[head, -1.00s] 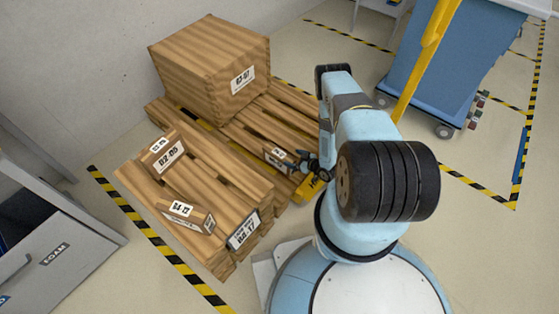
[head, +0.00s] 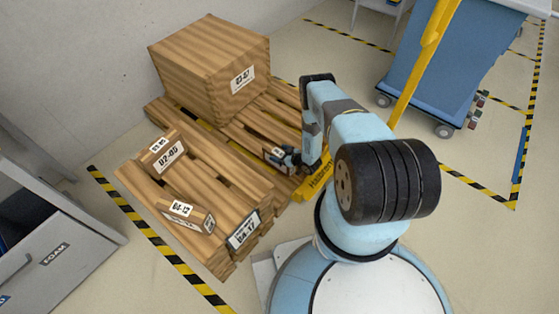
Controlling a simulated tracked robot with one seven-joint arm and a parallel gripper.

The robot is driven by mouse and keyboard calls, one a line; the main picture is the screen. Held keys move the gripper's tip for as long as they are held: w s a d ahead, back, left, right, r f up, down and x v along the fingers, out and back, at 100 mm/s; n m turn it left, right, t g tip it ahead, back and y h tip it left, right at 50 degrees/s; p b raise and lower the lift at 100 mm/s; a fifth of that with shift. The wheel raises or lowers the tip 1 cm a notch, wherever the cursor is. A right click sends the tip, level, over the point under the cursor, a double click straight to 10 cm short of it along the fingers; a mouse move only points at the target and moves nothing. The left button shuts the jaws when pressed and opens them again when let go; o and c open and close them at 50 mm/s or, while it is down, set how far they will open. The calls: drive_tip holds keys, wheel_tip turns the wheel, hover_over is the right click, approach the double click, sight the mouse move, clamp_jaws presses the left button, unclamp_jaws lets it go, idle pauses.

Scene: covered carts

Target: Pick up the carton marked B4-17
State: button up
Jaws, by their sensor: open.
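My gripper (head: 285,157) is open, at a small brown carton (head: 268,152) on the inner part of the rear pallet. It covers much of that carton and its label. I cannot tell whether the fingers are around it or touching it. Two other small cartons lie on the front pallet: one at the back left (head: 163,154), with a label like D2-05, and one nearer (head: 187,215), with a blurred label. A label reading something like B4-17 or D4-17 (head: 244,229) is on the front pallet's end. I cannot tell for sure which carton is B4-17.
A large wooden box (head: 205,70) stands on the rear pallet (head: 290,105). The front pallet (head: 215,250) is slatted. A yellow bar (head: 312,185) lies by my gripper. A blue covered cart (head: 445,70) with a yellow pole stands right; a grey drawer cabinet (head: 60,250) stands left.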

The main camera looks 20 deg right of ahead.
clamp_jaws()
idle(0.8)
